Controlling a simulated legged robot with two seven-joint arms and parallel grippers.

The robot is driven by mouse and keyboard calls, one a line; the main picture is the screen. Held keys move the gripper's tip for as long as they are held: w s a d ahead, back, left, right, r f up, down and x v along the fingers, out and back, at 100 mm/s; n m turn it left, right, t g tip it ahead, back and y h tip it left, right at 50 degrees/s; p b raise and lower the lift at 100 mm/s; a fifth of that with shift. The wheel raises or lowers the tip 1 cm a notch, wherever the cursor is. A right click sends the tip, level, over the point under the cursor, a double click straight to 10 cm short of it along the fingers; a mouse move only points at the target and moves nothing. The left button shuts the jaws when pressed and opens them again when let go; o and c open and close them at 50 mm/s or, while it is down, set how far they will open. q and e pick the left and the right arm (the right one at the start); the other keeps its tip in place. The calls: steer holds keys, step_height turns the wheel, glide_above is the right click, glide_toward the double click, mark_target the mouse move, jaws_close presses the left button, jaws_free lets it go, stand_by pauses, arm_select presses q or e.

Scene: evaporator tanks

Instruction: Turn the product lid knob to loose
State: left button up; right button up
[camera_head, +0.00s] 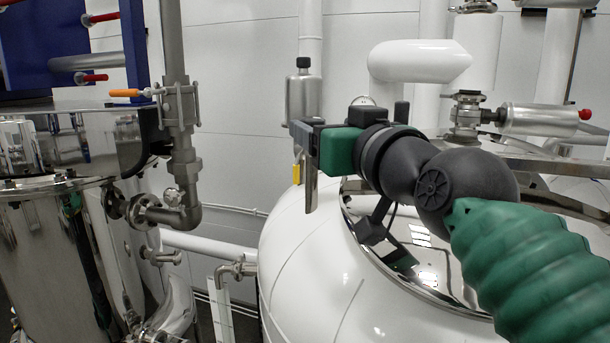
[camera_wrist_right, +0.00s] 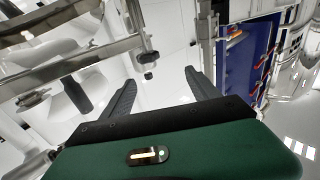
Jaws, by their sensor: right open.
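My right gripper (camera_head: 304,160) is open in the head view, above the left side of the white tank (camera_head: 300,255). Its two dark fingers are spread in the right wrist view (camera_wrist_right: 163,82), with nothing between them. The tank has a shiny metal lid (camera_head: 430,265), partly hidden behind my right arm. A small dark knob-like part (camera_wrist_right: 148,58) sits on a metal bar in the wrist view, beyond the fingers and apart from them. I cannot tell whether it is the product lid knob. My left gripper is not in view.
A steel vessel (camera_head: 40,250) with a valve, orange handle (camera_head: 124,93) and pipes stands at the left. A metal cylinder with a black cap (camera_head: 303,62) shows behind my right gripper. A valve with a silver actuator (camera_head: 540,117) and white pipes are at the right.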

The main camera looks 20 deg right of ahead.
mark_target(309, 118)
steer(key=shift+h, duration=0.5)
steer(key=w+p, duration=0.4)
steer(key=w, duration=0.1)
steer(key=w+d+p, duration=0.1)
steer(key=w+p, duration=0.3)
steer(key=w, duration=0.1)
steer(key=w+p, duration=0.4)
steer(key=w, duration=0.1)
steer(key=shift+d+f, duration=0.15)
steer(key=shift+w+f+p, duration=0.15)
steer(key=shift+w+p, duration=0.2)
steer(key=shift+w, duration=0.1)
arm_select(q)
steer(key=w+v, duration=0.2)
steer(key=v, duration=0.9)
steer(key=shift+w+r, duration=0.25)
arm_select(e)
steer(key=shift+c, duration=0.4)
